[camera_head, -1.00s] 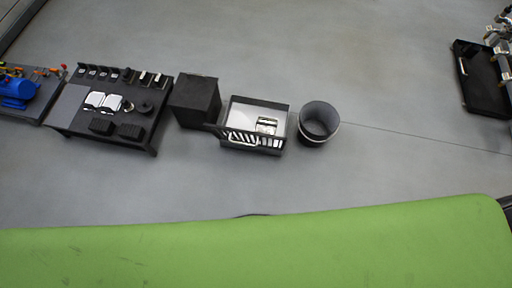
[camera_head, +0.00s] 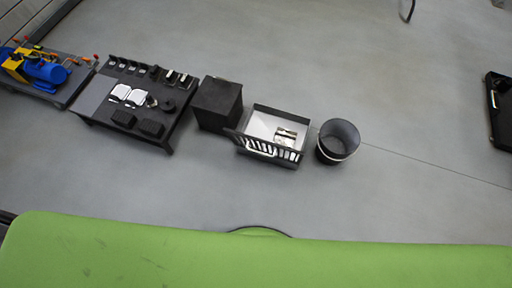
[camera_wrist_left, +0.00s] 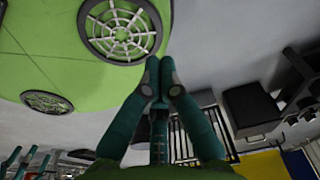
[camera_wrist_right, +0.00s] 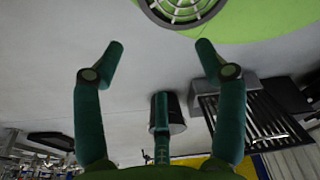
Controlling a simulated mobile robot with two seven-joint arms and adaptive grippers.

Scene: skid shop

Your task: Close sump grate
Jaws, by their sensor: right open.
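The sump (camera_head: 292,113) is a dark-rimmed box with a pale inside, on the floor in the head view. Its barred grate (camera_head: 270,149) is raised along the near side, leaving the top open. A small light block (camera_head: 286,136) is inside. The grate also shows as dark bars in the right wrist view (camera_wrist_right: 255,118) and, partly behind a finger, in the left wrist view (camera_wrist_left: 182,140). My left gripper (camera_wrist_left: 160,66) is shut and appears empty. My right gripper (camera_wrist_right: 158,50) is open and empty. Neither gripper shows in the head view or visibly touches the grate.
A dark bin (camera_head: 338,140) stands right of the sump, and a black box (camera_head: 218,104) stands left of it. Further left are a dark table (camera_head: 92,98) with parts and a blue pump (camera_head: 46,71). A black tray (camera_head: 500,110) is at far right. Floor in front is clear.

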